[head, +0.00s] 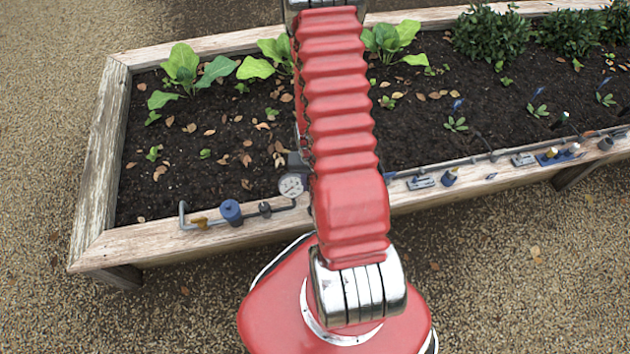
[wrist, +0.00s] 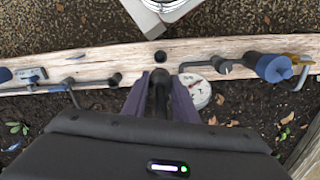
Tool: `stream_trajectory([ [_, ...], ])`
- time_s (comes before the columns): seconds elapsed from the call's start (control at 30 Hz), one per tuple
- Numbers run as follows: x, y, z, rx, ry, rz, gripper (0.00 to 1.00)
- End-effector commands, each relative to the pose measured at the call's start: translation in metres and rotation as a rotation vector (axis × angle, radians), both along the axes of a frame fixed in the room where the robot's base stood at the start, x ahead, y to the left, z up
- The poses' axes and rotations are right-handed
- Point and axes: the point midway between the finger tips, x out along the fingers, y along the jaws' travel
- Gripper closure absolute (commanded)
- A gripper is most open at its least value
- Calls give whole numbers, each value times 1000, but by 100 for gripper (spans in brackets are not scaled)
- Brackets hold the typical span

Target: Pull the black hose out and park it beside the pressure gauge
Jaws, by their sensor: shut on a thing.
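My gripper (wrist: 160,90) is shut on the black hose (wrist: 159,84), a short dark cylinder between the two fingers in the wrist view. It is over the soil side of the wooden rail. The round white pressure gauge (wrist: 201,93) is just right of the fingers, partly covered by one. In the head view the gauge (head: 291,185) sits just left of my red arm, which hides the hose and most of the gripper. I cannot tell whether the hose touches anything below.
A grey pipe with a blue fitting (head: 231,212) runs along the front rail left of the gauge. More valves and fittings (head: 556,155) line the rail at right. Leafy plants (head: 190,70) grow in the bed. A second dark round fitting (wrist: 115,78) is left of the gripper.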

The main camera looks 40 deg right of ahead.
Motion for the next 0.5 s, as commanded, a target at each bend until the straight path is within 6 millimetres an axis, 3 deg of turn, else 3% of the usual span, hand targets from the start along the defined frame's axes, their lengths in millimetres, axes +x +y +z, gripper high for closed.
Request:
stream_trajectory([
  [0.5,1,-1,-7,-1,-1,-1,97],
])
